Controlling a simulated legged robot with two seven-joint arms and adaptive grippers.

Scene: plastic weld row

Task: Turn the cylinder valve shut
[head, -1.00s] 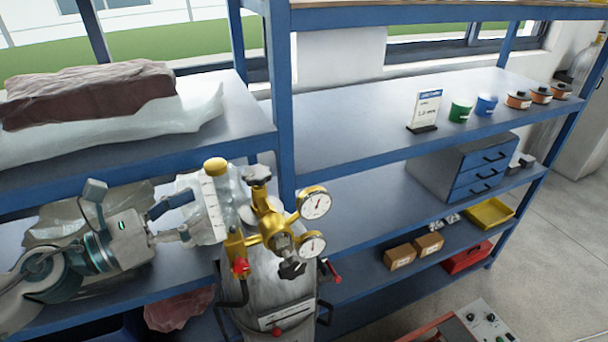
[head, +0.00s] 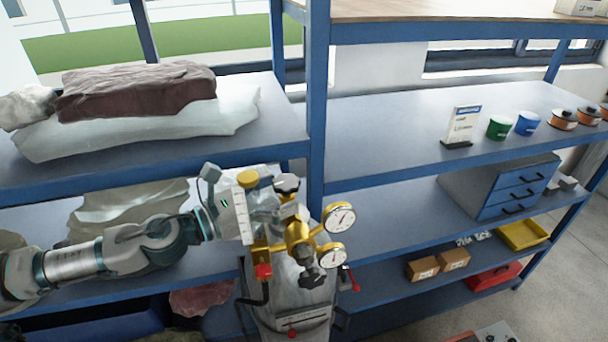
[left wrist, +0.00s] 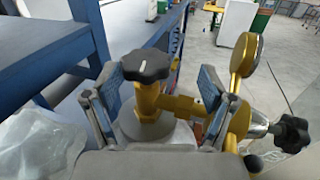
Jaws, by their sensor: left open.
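The cylinder valve's black lobed knob (head: 286,184) sits on top of the grey gas cylinder (head: 285,292). In the left wrist view the knob (left wrist: 147,66) has a white mark on top and a brass valve body (left wrist: 150,103) below it. My left gripper (head: 278,209) is at the valve from the left. In the left wrist view its open fingers (left wrist: 160,90) stand either side of the knob and valve stem, with gaps showing. The knob is closer to the left finger. My right gripper is out of view.
A brass regulator with two gauges (head: 339,218) and its own black knob (head: 312,276) stands right beside the valve. A red fitting (head: 263,271) is below my gripper. A blue shelf post (head: 317,110) rises just behind. Wrapped material (head: 140,125) lies on the left shelf.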

